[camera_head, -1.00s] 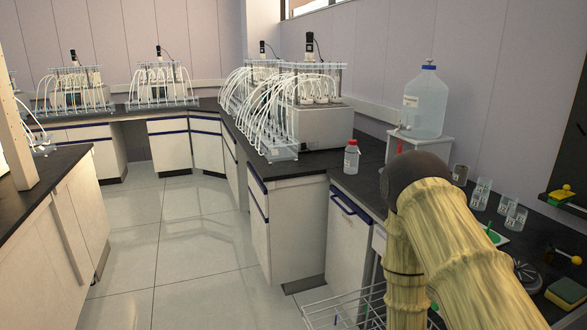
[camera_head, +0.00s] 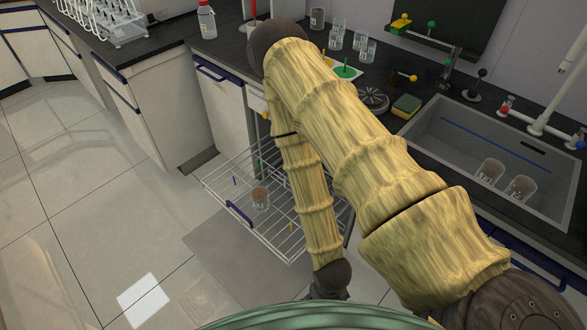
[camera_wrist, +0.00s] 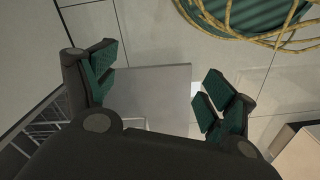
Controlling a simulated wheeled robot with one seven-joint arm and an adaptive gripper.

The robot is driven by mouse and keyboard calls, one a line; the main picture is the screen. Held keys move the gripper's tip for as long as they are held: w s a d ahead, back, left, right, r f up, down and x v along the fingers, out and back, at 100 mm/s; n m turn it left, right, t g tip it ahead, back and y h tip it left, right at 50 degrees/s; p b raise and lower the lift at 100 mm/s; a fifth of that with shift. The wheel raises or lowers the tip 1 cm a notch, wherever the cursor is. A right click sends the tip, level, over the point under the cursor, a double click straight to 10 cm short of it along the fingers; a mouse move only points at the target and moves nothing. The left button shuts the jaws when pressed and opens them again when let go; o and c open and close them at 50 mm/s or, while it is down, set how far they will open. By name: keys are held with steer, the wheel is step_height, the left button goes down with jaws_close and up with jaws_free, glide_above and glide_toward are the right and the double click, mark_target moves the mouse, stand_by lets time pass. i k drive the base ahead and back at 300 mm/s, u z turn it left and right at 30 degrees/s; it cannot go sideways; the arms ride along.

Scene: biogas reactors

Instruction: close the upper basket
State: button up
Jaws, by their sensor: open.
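The upper basket (camera_head: 279,236) is a white wire rack with a blue handle (camera_head: 239,213), pulled out from under the counter in the head view. A small beaker with brown residue (camera_head: 260,199) stands in it. My forearm covers its right part. In the wrist view, my gripper (camera_wrist: 160,88) is open and empty, with green finger pads apart. Wire bars of a basket (camera_wrist: 36,135) show at the lower left there, beside the gripper and not between its fingers. In the head view my gripper's fingers cannot be made out.
A lowered grey door panel (camera_head: 218,257) lies below the basket; it also shows in the wrist view (camera_wrist: 158,90). A sink (camera_head: 450,130) with beakers, a sponge (camera_head: 407,106) and a bottle (camera_head: 207,20) are on the counter. The tiled floor at left is clear.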

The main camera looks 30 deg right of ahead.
mark_target(227, 203)
steer(key=u, duration=1.75)
steer(key=k, duration=0.5)
steer(key=z, duration=0.65)
